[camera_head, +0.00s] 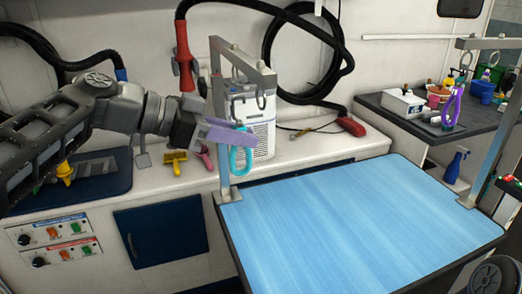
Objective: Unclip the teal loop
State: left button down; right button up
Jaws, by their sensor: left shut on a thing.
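The teal loop (240,159) hangs at the front left corner of the blue grooming table, below the grey overhead arm (243,58) of the left post. My left gripper (238,138) reaches in from the left, with lavender parts at its end, and is shut at the top of the loop. The lavender parts hide the loop's upper end, so I cannot tell whether it is still joined to a hook. Metal hooks (262,101) hang from the overhead arm just above. My right gripper is not in view.
The blue table top (345,225) is bare. A white container (258,125) stands close behind the gripper. Yellow (175,161) and pink (205,158) tools lie on the white counter. A second post (492,135) rises at the table's right.

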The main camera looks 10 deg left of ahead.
pick_arm(q)
jog(key=shift+s+a, duration=0.15)
jog(key=shift+a, duration=0.15)
jog(key=shift+f+b+v, duration=0.15)
jog(key=shift+b+v, duration=0.1)
jog(key=shift+v, duration=0.75)
jog(key=shift+f+b+v, duration=0.15)
jog(key=shift+b+v, duration=0.1)
jog(key=shift+v, duration=0.7)
